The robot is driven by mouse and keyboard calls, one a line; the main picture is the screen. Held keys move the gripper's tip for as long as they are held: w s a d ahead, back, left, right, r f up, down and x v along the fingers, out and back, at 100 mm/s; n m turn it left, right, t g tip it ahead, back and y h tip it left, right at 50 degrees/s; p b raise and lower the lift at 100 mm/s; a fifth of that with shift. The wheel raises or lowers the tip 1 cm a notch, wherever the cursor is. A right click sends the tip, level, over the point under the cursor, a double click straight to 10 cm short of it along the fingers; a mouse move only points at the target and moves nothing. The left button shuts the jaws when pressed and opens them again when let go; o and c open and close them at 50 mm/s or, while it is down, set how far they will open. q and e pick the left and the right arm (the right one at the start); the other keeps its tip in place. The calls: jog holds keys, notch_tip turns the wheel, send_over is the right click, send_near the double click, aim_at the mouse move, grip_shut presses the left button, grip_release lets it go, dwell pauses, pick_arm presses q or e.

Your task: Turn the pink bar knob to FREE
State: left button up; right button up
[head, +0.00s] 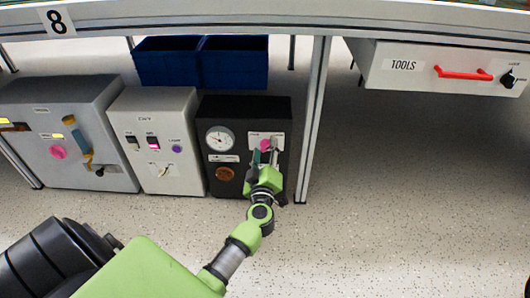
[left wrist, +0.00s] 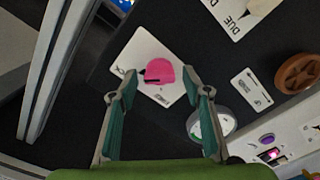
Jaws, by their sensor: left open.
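The pink bar knob (left wrist: 159,71) sits on a white plate (left wrist: 148,46) on the black panel. A dark mark shows on its lower left side in the left wrist view. In the head view the knob (head: 265,145) is partly hidden by my gripper. The plate's lettering is too small or covered to read, so I cannot tell which label the knob points at. My left gripper (left wrist: 156,88) is open, its fingertips on either side of the view of the knob. The knob appears just beyond the tips, with no clear contact. My right gripper is not in view.
The black box (head: 243,104) also carries a gauge (head: 219,139) and a brown knob (head: 225,174). A table leg (head: 313,120) stands close to its right. A white box (head: 153,105) and a grey box (head: 60,92) stand to the left. The floor at right is clear.

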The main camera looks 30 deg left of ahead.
pick_arm(q)
jog(key=c, duration=1.1)
